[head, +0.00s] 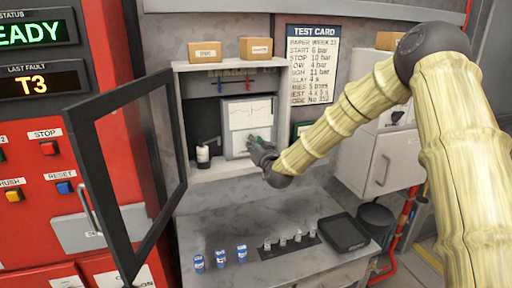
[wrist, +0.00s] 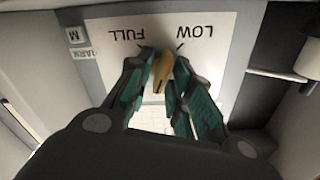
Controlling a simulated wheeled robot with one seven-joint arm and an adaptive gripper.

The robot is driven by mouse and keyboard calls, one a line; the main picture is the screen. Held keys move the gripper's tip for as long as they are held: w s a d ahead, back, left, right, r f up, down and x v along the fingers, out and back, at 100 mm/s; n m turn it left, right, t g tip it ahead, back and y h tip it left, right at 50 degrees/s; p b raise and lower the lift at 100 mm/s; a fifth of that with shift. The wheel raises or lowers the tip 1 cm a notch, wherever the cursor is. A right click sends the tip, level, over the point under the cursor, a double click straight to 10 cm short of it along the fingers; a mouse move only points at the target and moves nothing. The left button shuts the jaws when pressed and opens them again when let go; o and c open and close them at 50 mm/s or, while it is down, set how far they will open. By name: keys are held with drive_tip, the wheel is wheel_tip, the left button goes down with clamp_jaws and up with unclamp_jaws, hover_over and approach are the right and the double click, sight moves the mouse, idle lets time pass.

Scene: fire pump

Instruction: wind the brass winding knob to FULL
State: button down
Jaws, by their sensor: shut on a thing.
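The brass winding knob (wrist: 161,72) shows in the wrist view between the fingers of my gripper (wrist: 165,85). The fingers are shut on it. It sits on a pale panel (wrist: 205,65) with the words FULL and LOW, upside down in this view. The knob looks like a slim brass bar, and part of it is hidden by the fingers. In the head view my gripper (head: 262,150) is inside the open wall cabinet, at the lower right of the chart recorder (head: 249,115). The knob is hidden there behind my gripper.
The cabinet's framed door (head: 128,175) stands open to the left. A dark bottle with a white label (head: 203,154) stands left of the recorder. Small boxes (head: 205,51) sit on top. Blue cans (head: 220,258) and a black tray (head: 343,233) rest on the bench below.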

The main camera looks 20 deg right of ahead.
drive_tip(key=m+b, duration=0.6)
drive_tip(key=b, duration=0.1)
drive_tip(key=shift+d+f, duration=0.25)
drive_tip(key=shift+f, duration=0.15)
drive_tip(key=m+b, duration=0.2)
drive_tip(key=b, duration=0.1)
drive_tip(key=m+b, duration=0.3)
drive_tip(key=shift+d+f, duration=0.1)
drive_tip(key=shift+f, duration=0.1)
drive_tip(key=m+b, duration=0.5)
drive_tip(key=b, duration=0.1)
drive_tip(key=shift+f+m, duration=0.2)
drive_tip(key=shift+m, duration=0.2)
drive_tip(key=m+b, duration=0.3)
drive_tip(key=shift+r+m+b, duration=0.1)
drive_tip(key=shift+m+b, duration=1.1)
drive_tip(key=shift+b, duration=0.05)
drive_tip(key=c, duration=1.6)
unclamp_jaws()
drive_tip(key=shift+o, duration=0.2)
